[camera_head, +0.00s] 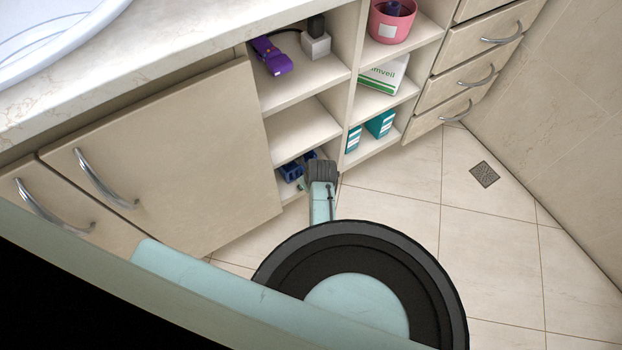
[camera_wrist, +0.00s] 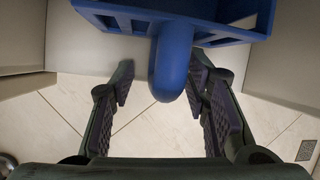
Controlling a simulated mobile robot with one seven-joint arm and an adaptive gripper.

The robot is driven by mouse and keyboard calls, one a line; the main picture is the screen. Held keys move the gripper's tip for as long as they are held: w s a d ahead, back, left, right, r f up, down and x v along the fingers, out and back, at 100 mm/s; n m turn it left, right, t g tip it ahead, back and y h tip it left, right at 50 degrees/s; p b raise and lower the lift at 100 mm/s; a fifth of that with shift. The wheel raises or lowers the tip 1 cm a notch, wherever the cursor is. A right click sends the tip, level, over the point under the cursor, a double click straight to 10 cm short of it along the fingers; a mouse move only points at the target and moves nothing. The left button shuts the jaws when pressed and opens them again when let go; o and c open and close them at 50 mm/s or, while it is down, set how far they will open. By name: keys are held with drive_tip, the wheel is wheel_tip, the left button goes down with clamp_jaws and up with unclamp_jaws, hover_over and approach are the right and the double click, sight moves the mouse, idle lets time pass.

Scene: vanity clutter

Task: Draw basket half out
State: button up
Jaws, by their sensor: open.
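The blue basket (camera_wrist: 215,28) sits on the lowest shelf of the open cabinet section. In the head view only parts of the basket (camera_head: 291,171) show, beside and behind my gripper (camera_head: 320,172). In the wrist view a rounded blue handle (camera_wrist: 171,65) hangs from the basket front. My gripper (camera_wrist: 162,95) is open, with its two fingers on either side of the handle. Gaps show between handle and fingers, the wider one on the left. The handle's lower end reaches between the fingers. The basket's back is hidden.
Cabinet walls flank the basket closely. A closed door (camera_head: 165,160) is left of the shelf. Teal boxes (camera_head: 379,123), a white box (camera_head: 384,76) and a pink pot (camera_head: 391,22) stand on the right shelves. A purple item (camera_head: 271,56) lies above. The tiled floor (camera_head: 390,205) in front is clear.

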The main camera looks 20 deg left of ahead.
drive_tip(key=shift+c, duration=0.5)
clamp_jaws()
